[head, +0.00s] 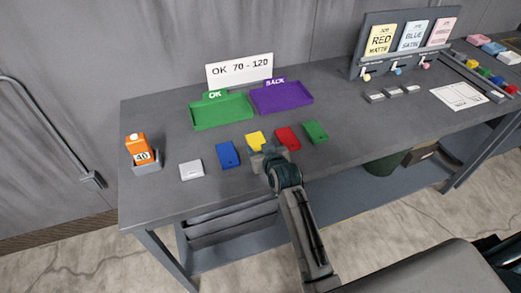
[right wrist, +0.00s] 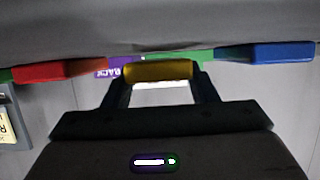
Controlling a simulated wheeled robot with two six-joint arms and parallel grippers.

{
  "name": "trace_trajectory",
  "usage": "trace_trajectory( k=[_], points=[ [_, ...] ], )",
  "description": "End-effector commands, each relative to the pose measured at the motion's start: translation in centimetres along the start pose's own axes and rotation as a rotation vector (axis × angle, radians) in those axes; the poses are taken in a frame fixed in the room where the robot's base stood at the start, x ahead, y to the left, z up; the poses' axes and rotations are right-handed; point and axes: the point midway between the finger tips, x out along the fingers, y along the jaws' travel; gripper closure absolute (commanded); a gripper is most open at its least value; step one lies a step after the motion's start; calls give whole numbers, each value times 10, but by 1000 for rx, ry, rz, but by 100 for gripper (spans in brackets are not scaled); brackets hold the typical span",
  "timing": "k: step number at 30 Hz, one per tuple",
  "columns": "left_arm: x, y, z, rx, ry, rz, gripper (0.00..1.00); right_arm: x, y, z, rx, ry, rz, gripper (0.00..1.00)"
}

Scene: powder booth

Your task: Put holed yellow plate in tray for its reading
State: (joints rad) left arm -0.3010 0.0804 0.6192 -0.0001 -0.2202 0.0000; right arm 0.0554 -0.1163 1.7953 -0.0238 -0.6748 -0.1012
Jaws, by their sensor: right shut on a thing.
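The yellow plate (head: 256,140) is at the middle of the row of plates on the grey bench. My right gripper (head: 266,152) is shut on its near edge. In the right wrist view the yellow plate (right wrist: 160,71) shows edge-on between the two fingers. Its hole is too small to make out. A green tray (head: 221,112) labelled OK and a purple tray (head: 283,97), its label small, stand behind the row. An orange gauge (head: 139,149) showing 40 sits in a grey holder at the left. My left gripper is out of view.
A white sign (head: 239,70) reads "OK 70 - 120". Grey (head: 191,169), blue (head: 228,155), red (head: 287,138) and green (head: 316,132) plates flank the yellow one. A colour card stand (head: 405,45) is at the back right. Bare bench lies between plates and trays.

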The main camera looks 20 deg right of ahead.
Motion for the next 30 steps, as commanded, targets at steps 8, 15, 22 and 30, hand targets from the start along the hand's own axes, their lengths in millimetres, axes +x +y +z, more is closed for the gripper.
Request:
trace_trajectory(
  k=[8,15,22,30],
  points=[
    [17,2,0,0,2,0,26,-19,9,-18,-3,2,2,76],
    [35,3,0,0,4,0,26,-67,46,-4,-8,3,3,76],
    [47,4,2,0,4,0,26,-107,76,6,-8,1,1,76],
    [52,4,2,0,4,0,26,-129,92,10,-3,2,1,76]
  ],
)
